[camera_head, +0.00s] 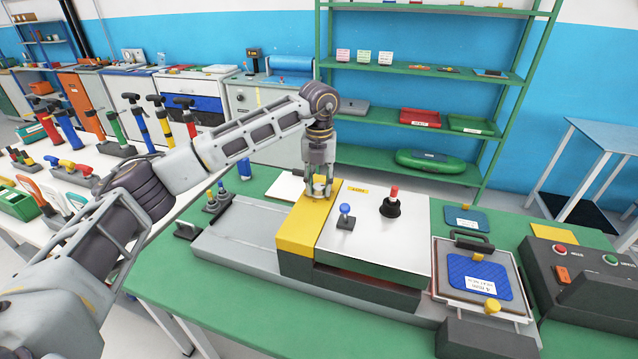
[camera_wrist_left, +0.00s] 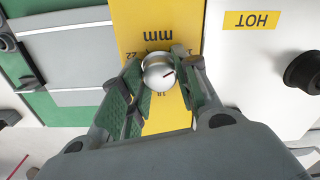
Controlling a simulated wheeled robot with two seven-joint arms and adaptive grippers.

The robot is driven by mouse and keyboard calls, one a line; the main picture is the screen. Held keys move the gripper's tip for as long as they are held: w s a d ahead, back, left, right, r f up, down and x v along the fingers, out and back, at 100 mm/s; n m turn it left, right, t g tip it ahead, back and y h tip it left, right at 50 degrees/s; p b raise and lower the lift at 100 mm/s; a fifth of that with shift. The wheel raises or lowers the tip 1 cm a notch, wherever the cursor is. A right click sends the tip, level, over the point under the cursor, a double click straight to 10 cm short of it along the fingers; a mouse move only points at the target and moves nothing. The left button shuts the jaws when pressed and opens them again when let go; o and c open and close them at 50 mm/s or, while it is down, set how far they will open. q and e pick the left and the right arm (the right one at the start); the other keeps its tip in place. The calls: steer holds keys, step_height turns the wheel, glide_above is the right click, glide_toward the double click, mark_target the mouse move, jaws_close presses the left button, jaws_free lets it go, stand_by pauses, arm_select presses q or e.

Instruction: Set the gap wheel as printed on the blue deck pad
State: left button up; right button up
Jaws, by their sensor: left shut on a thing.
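The gap wheel (camera_wrist_left: 158,75) is a small pale round knob with a dark line on it. It stands on the yellow panel (camera_head: 297,226) of the white-topped machine. In the left wrist view the panel is printed "mm", with numbers such as 22 and 18 around the wheel. My left gripper (camera_head: 321,190) points down and is shut on the wheel, a finger on each side (camera_wrist_left: 160,85). A blue deck pad (camera_head: 472,268) with a white label lies on a hinged-looking plate at the right; its print is too small to read surely. My right gripper is out of view.
A black knob with a red top (camera_head: 391,204) and a blue-topped lever (camera_head: 345,215) stand right of the wheel. A yellow "HOT" label (camera_wrist_left: 254,20) is near it. A dark control box (camera_head: 580,280) is at the right. Pumps (camera_head: 160,118) stand on the left table.

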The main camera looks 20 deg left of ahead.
mark_target(319, 186)
arm_select(q)
steer(key=o, duration=0.9)
steer(key=shift+o, duration=0.7)
step_height(319, 186, up, 12)
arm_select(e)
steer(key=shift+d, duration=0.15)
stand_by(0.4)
